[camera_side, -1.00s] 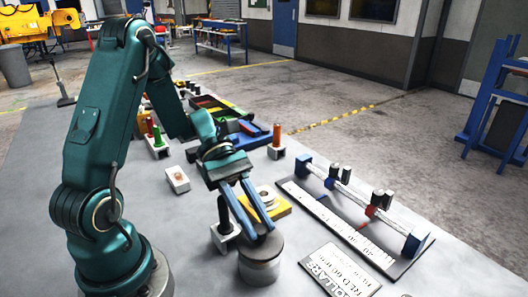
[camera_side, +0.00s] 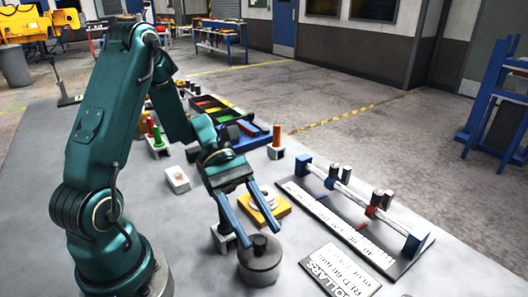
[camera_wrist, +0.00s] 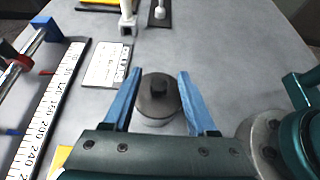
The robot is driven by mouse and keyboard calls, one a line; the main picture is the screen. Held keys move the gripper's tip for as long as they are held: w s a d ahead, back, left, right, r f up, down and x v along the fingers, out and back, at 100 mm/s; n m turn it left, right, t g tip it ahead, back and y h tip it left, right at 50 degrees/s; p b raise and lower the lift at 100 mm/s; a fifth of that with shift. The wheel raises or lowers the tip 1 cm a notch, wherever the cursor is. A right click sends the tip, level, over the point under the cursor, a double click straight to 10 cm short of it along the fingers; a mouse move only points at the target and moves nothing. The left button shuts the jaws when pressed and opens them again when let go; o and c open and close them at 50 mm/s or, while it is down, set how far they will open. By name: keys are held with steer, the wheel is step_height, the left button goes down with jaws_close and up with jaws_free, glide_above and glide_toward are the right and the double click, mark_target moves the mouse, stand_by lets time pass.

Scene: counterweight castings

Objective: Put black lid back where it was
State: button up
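The black lid (camera_side: 260,246) with a knob on top sits on a round grey pot (camera_side: 260,270) at the front of the table. It looks level on the pot's top. In the wrist view the lid (camera_wrist: 157,101) and its knob lie between my two blue fingers, with gaps on both sides. My gripper (camera_side: 260,237) is open, pointing down, its fingertips spread either side of the knob. It also shows in the wrist view (camera_wrist: 160,72). The gripper holds nothing.
A white base (camera_side: 222,239) stands close left of the pot, partly hidden by a finger. A yellow block with a pale disc (camera_side: 265,203) is behind. A ruler fixture (camera_side: 350,222) and a lettered plate (camera_side: 340,271) lie to the right.

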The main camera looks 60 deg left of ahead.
steer(key=shift+r, duration=0.1)
steer(key=shift+r, duration=0.35)
steer(key=v, duration=1.2)
steer(key=s+d+m+t+y, duration=0.2)
steer(key=d+m+y, duration=0.2)
steer(key=m, duration=0.5)
steer(key=s+d+r+m+t+y, duration=0.1)
steer(key=s+d+m+t+y, duration=0.2)
steer(key=m+y, duration=0.5)
steer(key=shift+s+d+m+t, duration=0.3)
steer(key=shift+s+d+m, duration=0.05)
steer(key=shift+d+m, duration=0.15)
steer(key=shift+r, duration=0.1)
